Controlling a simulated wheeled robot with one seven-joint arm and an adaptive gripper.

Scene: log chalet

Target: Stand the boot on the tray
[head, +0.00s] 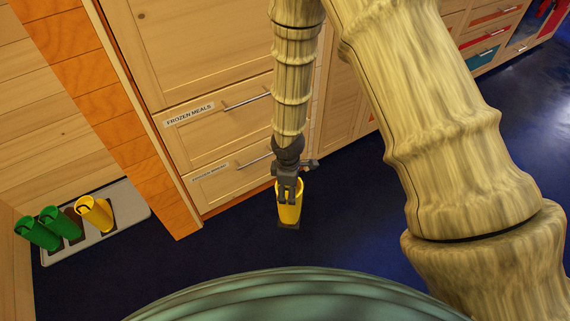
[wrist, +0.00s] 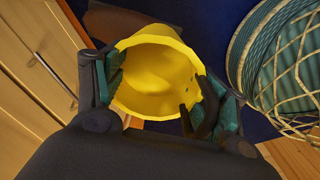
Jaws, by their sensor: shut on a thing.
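My gripper (head: 289,189) is shut on a yellow boot (head: 290,208) in front of the drawers. In the wrist view my gripper's fingers (wrist: 160,96) sit on both sides of the boot's open top (wrist: 156,72). The boot looks upright, at or just above the dark blue floor; I cannot tell whether its sole touches. The light grey tray (head: 128,198) lies at the far left by the wall. Two green boots (head: 36,233) (head: 60,223) and another yellow boot (head: 94,212) stand on the tray.
Wooden drawers (head: 230,150) labelled frozen meals stand behind my gripper. An orange wooden post (head: 160,190) stands between the drawers and the tray's area. Dark blue floor (head: 180,265) is clear between the held boot and the tray.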

